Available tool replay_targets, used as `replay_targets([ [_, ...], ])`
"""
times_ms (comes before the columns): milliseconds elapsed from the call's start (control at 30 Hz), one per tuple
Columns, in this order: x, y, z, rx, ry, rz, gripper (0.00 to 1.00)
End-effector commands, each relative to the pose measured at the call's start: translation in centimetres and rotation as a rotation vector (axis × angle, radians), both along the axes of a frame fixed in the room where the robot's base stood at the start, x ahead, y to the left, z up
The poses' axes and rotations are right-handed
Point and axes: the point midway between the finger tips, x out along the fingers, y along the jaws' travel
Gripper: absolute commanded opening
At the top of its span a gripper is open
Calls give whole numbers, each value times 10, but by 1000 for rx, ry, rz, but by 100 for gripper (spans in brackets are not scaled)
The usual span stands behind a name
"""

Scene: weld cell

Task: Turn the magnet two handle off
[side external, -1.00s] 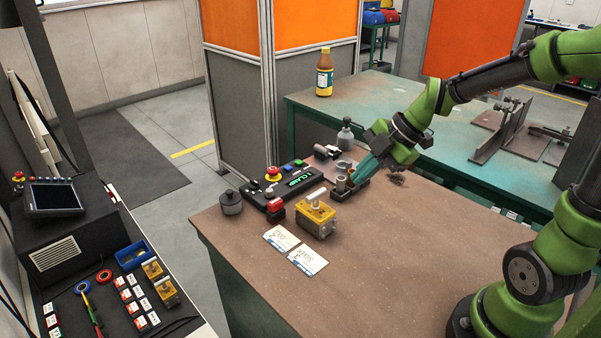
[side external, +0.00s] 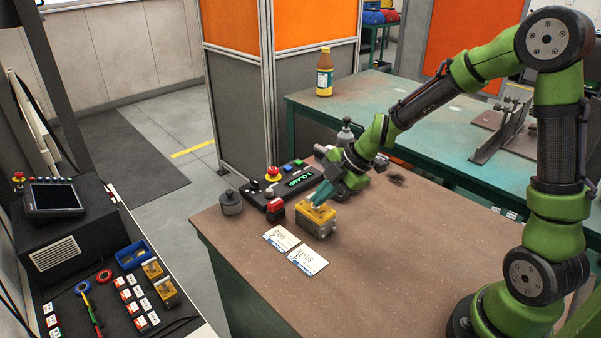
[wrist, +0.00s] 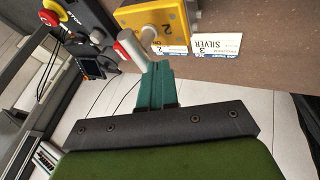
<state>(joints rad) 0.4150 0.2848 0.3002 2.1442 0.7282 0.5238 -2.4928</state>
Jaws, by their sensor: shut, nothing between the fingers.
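The yellow magnet block (side external: 318,222) stands on the brown bench. In the wrist view the yellow block (wrist: 160,22) bears a "2" next to a round grey hub. Its pale bar handle (wrist: 133,48) reaches from the hub toward my fingers. My gripper (side external: 318,199) is at the top of the block, pointing down at a slant, and covers most of the handle in the side view. In the wrist view my teal fingers (wrist: 158,66) are together and empty, right beside the handle's end. I cannot tell whether they touch it.
Two white cards (side external: 307,260) lie in front of the block. A red-topped switch (side external: 276,207), a black clamp control box (side external: 296,182) and a dark round pot (side external: 231,203) stand behind and left. The bench's right front is clear. More yellow blocks (side external: 163,290) sit on the left cart.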

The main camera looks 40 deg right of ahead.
Motion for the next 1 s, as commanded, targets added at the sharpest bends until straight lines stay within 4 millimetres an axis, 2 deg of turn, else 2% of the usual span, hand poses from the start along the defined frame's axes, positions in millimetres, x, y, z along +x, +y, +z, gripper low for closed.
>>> replay_targets([
  [1000,1,5,0,1,0,-138,0],
])
